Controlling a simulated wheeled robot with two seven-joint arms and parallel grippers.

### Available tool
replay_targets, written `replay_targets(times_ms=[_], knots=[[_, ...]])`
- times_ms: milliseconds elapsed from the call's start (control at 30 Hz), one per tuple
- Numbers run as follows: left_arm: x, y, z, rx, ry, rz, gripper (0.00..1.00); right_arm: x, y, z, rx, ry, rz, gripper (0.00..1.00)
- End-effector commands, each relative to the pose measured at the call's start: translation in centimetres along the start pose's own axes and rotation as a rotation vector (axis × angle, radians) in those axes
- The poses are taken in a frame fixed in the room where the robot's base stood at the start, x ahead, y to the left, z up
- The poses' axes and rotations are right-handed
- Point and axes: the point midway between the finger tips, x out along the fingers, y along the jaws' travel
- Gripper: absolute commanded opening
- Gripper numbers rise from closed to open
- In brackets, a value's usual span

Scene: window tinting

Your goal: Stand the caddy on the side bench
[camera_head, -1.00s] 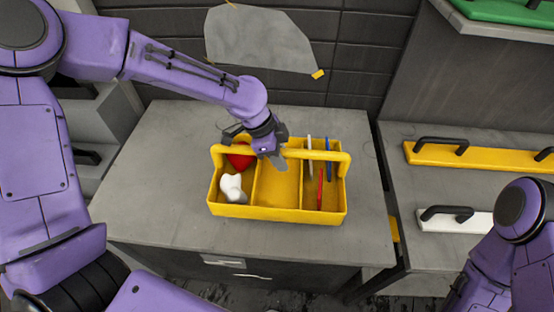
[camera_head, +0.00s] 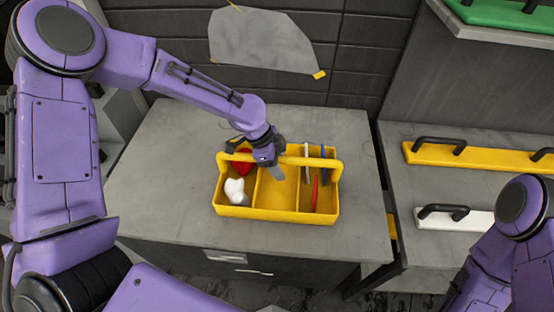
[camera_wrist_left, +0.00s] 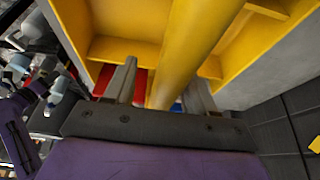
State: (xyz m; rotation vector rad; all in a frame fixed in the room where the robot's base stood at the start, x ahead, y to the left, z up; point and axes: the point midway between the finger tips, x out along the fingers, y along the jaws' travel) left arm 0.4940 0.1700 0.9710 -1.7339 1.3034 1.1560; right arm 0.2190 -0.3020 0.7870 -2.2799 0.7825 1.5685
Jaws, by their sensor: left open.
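The yellow caddy (camera_head: 277,215) stands upright on the grey bench (camera_head: 165,190) in the head view. Its handle bar (camera_head: 312,162) runs left to right across the top. The caddy holds a white bottle-like item (camera_head: 235,190), a red item (camera_head: 243,162) and several thin tools (camera_head: 316,190). My right gripper is out of view.
A second grey surface on the right carries a yellow bar with black handles (camera_head: 480,155) and a white one (camera_head: 465,219). A dark wall (camera_head: 350,70) stands behind the bench. The bench is bare around the caddy.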

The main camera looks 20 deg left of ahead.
Motion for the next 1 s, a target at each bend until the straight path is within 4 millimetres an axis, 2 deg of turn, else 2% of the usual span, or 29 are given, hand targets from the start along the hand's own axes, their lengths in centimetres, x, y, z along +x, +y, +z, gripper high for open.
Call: replay_targets(times_ms=[133,300,500,667,1000], knots=[[-2.1,-0.1,0.0,0.000,0.004,-0.006,0.55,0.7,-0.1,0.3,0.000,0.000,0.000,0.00],[-6.6,-0.1,0.0,0.000,0.005,-0.007,0.55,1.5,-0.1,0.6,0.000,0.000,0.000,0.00],[-10.6,-0.1,0.0,-0.001,0.003,-0.003,0.55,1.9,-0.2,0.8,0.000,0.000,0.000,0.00],[-11.8,0.0,0.0,0.000,0.002,-0.001,0.55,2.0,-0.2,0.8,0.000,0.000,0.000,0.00],[-11.9,0.0,0.0,-0.001,0.001,0.000,0.55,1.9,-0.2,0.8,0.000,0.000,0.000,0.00]])
